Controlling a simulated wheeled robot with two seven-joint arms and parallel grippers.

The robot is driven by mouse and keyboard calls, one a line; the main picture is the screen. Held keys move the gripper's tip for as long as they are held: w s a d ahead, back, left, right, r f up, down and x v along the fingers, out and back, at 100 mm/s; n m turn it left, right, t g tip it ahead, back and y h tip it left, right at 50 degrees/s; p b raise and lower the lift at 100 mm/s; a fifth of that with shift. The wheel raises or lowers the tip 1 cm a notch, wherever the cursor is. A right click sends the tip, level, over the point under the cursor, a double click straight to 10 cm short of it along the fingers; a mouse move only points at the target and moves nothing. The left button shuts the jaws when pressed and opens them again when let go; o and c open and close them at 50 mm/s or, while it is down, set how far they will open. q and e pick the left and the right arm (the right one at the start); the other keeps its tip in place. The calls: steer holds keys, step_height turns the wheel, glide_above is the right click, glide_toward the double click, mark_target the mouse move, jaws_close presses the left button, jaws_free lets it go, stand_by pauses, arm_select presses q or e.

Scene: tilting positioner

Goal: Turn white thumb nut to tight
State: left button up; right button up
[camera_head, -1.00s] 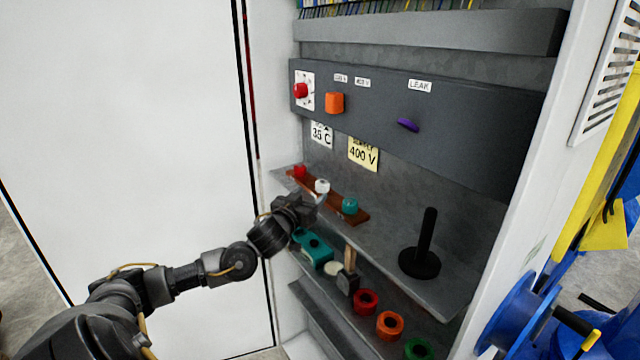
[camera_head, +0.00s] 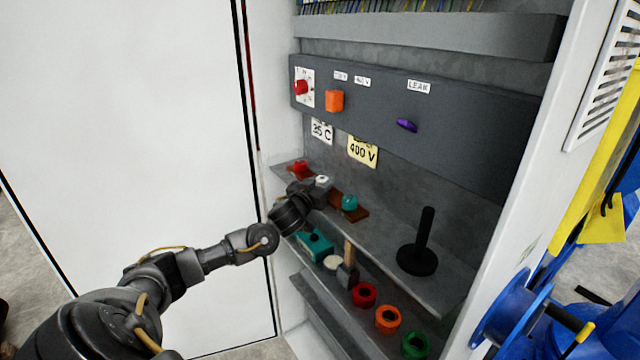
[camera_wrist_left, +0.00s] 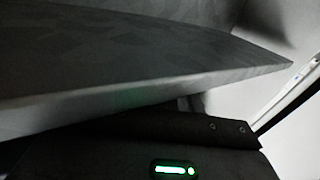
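The white thumb nut (camera_head: 322,180) is on a brown bar (camera_head: 338,201) on the upper shelf, between a red nut (camera_head: 299,168) and a teal nut (camera_head: 349,202). My left gripper (camera_head: 317,189) is right at the white nut and covers its lower part; only its top shows. I cannot tell whether the fingers are open or shut around it. The left wrist view shows my gripper's dark body with a green light, and no nut or fingertips. My right gripper is not in view.
A grey shelf edge (camera_wrist_left: 130,97) runs close across the left wrist view. A black post on a round base (camera_head: 422,245) stands to the right. Below are a teal block (camera_head: 316,246), a mallet (camera_head: 348,271) and coloured rings (camera_head: 387,319). A control panel (camera_head: 440,140) is above.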

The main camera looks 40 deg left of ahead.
arm_select(q)
steer(key=c, duration=0.4)
steer(key=shift+o, duration=0.2)
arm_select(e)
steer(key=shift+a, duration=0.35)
arm_select(q)
steer(key=shift+h, duration=0.3)
